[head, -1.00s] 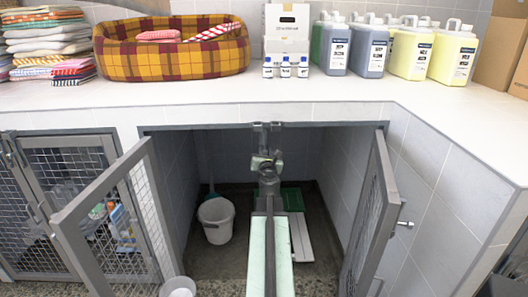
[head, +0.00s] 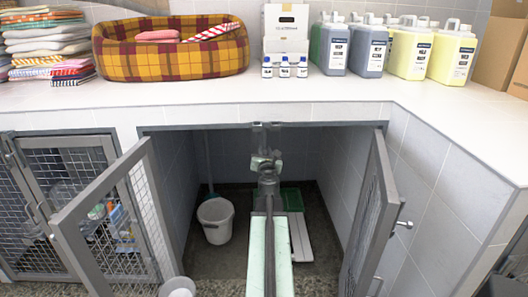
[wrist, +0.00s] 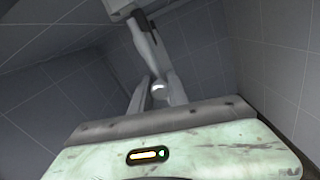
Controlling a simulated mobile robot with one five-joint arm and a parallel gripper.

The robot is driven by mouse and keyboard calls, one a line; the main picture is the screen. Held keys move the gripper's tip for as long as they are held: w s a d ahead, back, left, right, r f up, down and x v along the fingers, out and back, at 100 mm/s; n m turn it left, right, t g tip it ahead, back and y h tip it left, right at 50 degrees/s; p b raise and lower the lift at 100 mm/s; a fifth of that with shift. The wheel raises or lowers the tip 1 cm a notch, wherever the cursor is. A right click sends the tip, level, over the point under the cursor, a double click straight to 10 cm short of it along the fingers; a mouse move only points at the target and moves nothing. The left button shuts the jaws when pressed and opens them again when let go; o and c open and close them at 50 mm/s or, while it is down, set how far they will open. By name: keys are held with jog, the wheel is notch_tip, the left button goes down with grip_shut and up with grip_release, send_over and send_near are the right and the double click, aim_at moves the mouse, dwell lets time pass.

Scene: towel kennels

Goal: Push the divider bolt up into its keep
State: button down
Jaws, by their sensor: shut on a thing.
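My gripper (head: 266,160) is at the top middle of the open kennel front, just below the counter's edge. In the wrist view my gripper (wrist: 157,92) has its two grey fingers close together, shut around a small bright knob of the divider bolt (wrist: 158,88). A grey upright part rises from there to a pale block (wrist: 119,8) at the top, which may be the keep. In the head view a grey bracket (head: 267,132) hangs under the frame's top bar above my gripper. My arm hides most of the divider, and I cannot tell how far the bolt sits in.
Open mesh doors stand at left (head: 105,220) and right (head: 372,220). Inside are a white bucket (head: 216,221), a green mat (head: 292,199) and a white board (head: 301,240). The counter above holds a plaid bed (head: 170,62), towels (head: 45,45) and several jugs (head: 395,48).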

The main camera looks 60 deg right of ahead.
aim_at(264, 141)
jog(key=shift+w, duration=0.1)
notch_tip(264, 141, up, 4)
jog(key=p, duration=0.4)
jog(key=shift+f, duration=0.25)
jog(key=c, duration=1.3)
grip_release()
jog(key=shift+a, duration=0.1)
